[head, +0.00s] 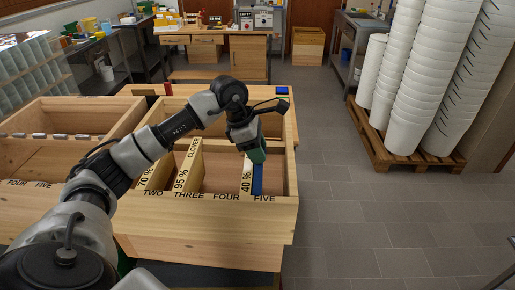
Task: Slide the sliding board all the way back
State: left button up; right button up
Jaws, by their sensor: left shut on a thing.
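The wooden tank box (215,239) stands in the middle, with slot names TWO, THREE, FOUR and FIVE on its front rim. A narrow blue board (258,181) stands upright in it near FIVE, right beside a pale board marked 40 % (246,178). It looks like the sliding board. My left gripper (257,157), with green fingers, reaches down from behind and is shut on the top of the blue board. The fingers hide its top end. My right gripper is not in view.
Pale boards marked 70 % (155,172) and 95 % (187,168) stand in the box's left part. A red piece (168,89) and a blue pad (282,90) sit at its back. Stacked white buckets (420,80) stand right on a pallet (375,143). Floor between is clear.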

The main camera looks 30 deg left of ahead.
pick_arm(q)
grip_shut()
jog(key=w+d, duration=0.1)
jog(key=d, duration=0.1)
jog(key=w+d, duration=0.2)
jog(key=d, duration=0.1)
jog(key=shift+w+d+b, duration=0.25)
jog(key=shift+d+b, duration=0.05)
jog(key=shift+b, duration=0.05)
jog(key=shift+s+a+r, duration=0.1)
jog(key=o, duration=0.6)
grip_release()
jog(key=o, duration=0.4)
jog(key=shift+d, duration=0.25)
jog(key=shift+a, duration=0.15)
